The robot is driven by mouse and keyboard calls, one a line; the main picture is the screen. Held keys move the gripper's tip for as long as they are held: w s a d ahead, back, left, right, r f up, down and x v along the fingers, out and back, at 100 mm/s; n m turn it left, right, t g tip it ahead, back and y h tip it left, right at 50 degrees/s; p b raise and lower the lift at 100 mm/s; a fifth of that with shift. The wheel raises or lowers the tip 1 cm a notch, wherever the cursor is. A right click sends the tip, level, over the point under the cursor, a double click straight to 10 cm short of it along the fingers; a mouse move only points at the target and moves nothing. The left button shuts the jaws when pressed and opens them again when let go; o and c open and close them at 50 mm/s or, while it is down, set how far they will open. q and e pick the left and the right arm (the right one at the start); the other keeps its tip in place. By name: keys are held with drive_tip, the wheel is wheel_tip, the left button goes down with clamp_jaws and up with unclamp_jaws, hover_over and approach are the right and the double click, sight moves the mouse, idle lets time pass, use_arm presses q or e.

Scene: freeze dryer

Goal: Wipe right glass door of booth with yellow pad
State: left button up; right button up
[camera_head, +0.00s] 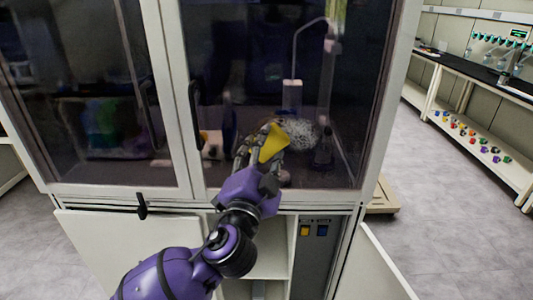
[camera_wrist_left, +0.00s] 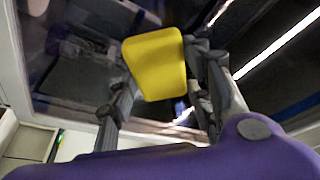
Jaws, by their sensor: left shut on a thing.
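The right glass door (camera_head: 290,90) of the white-framed booth is shut in the head view, with a dark handle at its left side. My left gripper (camera_head: 262,148) is in front of the lower middle of this door. It is shut on the yellow pad (camera_head: 274,142). In the left wrist view the pad (camera_wrist_left: 156,63) sits between the two fingers, with the dark glass behind it. I cannot tell whether the pad touches the glass. A pale speckled patch (camera_head: 300,130) shows on the door just right of the pad. My right gripper is not in view.
The left glass door (camera_head: 75,100) is beside it. Below, white cabinet doors (camera_head: 130,245) stand open under the booth, near my left arm. A bench (camera_head: 480,80) with a lower shelf of small coloured items stands at right.

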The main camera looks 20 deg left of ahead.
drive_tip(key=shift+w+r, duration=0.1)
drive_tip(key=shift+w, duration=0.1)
use_arm(q)
drive_tip(key=shift+w, duration=0.2)
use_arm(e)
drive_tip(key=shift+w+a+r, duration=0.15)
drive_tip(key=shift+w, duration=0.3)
use_arm(q)
drive_tip(key=shift+w+a, duration=0.1)
drive_tip(key=shift+w, duration=0.1)
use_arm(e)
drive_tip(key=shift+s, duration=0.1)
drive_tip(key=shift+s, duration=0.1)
use_arm(q)
drive_tip(key=shift+w, duration=0.3)
drive_tip(key=shift+w+a, duration=0.1)
drive_tip(key=shift+w, duration=0.05)
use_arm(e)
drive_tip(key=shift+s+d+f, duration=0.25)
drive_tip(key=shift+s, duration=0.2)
use_arm(q)
drive_tip(key=shift+w, duration=0.1)
